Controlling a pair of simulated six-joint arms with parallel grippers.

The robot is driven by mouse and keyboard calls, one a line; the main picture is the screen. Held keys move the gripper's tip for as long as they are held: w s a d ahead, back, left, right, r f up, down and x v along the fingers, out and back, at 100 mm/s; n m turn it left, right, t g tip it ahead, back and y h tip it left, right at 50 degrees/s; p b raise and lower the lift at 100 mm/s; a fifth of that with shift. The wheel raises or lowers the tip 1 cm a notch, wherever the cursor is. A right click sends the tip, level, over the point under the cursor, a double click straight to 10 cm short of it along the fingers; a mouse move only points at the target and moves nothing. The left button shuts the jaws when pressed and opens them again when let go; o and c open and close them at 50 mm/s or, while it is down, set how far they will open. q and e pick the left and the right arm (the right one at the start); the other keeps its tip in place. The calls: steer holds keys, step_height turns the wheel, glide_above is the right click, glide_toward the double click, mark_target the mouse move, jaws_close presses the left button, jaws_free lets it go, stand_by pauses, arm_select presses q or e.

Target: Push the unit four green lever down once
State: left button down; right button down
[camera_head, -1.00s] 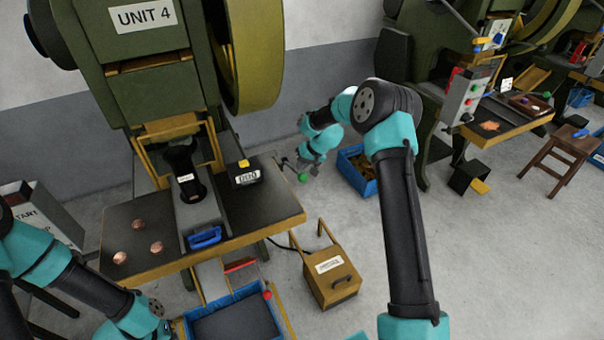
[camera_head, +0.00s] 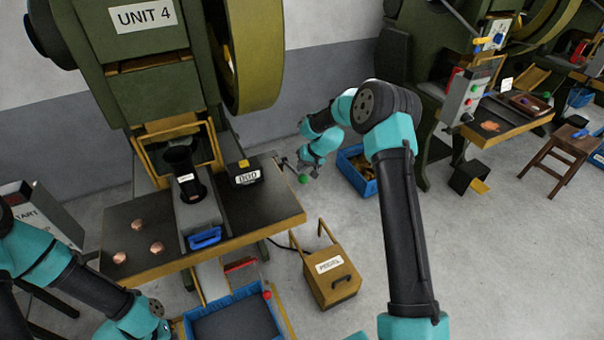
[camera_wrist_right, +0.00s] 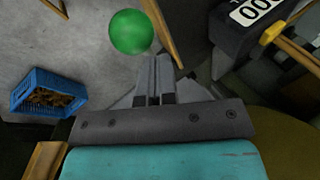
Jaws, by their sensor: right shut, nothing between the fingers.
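The green lever knob (camera_head: 304,179) of unit four sticks out at the right side of the press table in the head view. In the right wrist view the green knob (camera_wrist_right: 131,32) is just beyond and slightly left of my fingertips. My right gripper (camera_head: 314,172) is shut and empty, close beside the knob; its closed fingers (camera_wrist_right: 155,75) also show in the right wrist view. I cannot tell whether they touch the knob. My left arm enters at the lower left of the head view, but its fingers are not visible.
The unit four table (camera_head: 130,265) carries several copper pieces, a black die block and a counter box (camera_head: 246,177). A blue crate (camera_head: 357,188) stands on the floor beyond my right gripper. A yellow box (camera_head: 333,283) with a pedal label stands in front of the table.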

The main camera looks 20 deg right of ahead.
mark_target(304, 176)
steer(key=shift+s+f, duration=0.25)
steer(key=shift+f, duration=0.4)
steer(key=shift+s+f, duration=0.25)
steer(key=shift+f, duration=0.45)
steer(key=shift+s+f, duration=0.25)
steer(key=shift+f, duration=0.4)
stand_by(2.5)
steer(key=shift+r, duration=0.1)
stand_by(0.4)
steer(key=shift+w+r, duration=0.35)
steer(key=shift+r, duration=0.55)
steer(key=shift+w+r, duration=0.35)
steer(key=shift+r, duration=0.55)
steer(key=shift+w+r, duration=0.35)
steer(key=shift+r, duration=0.55)
steer(key=shift+w+r, duration=0.3)
steer(key=shift+r, duration=0.5)
steer(key=shift+w+r, duration=0.3)
steer(key=shift+r, duration=0.45)
steer(key=shift+w+r, duration=0.3)
steer(key=shift+r, duration=0.5)
